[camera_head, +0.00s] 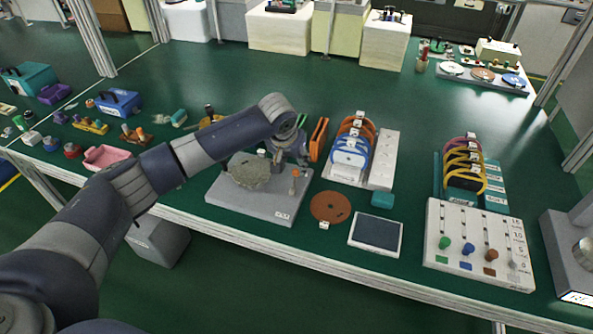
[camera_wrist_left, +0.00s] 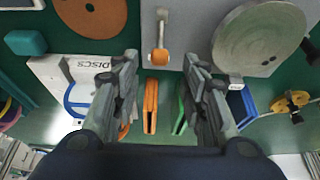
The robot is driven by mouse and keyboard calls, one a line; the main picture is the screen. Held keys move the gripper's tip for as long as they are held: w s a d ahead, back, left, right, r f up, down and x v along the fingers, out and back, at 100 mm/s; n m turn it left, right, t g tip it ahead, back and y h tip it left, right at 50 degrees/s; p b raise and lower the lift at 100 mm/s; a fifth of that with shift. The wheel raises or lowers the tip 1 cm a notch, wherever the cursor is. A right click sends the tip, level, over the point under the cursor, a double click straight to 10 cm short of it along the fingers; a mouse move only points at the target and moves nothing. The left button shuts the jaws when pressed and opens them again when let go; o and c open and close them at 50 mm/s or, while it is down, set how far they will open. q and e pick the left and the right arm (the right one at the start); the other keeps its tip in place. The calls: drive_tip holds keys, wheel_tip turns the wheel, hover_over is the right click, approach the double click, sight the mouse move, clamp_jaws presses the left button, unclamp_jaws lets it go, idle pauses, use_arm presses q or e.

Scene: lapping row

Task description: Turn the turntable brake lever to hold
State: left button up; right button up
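The turntable, a round mottled grey-green disc (camera_head: 249,171), sits on a flat grey base (camera_head: 245,202); the disc also shows at upper right in the left wrist view (camera_wrist_left: 258,38). The brake lever, a short pale arm with an orange knob (camera_head: 294,174), is on the base right of the disc. In the left wrist view its knob (camera_wrist_left: 160,58) lies in line with the gap between my fingertips. My left gripper (camera_head: 290,150) is open and empty, just beyond the lever; in the wrist view (camera_wrist_left: 160,66) its fingers are apart, with no visible contact. My right gripper is not in view.
A brown disc (camera_head: 330,207) and a dark pad (camera_head: 376,233) lie right of the base. An orange upright piece (camera_head: 318,139) stands close to my left gripper. A rack of coloured rings (camera_head: 351,150) stands further right. Open green bench lies behind.

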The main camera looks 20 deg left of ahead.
sight(296, 170)
use_arm(q)
drive_tip(key=x, duration=0.7)
drive_tip(key=shift+w+f, duration=0.1)
clamp_jaws()
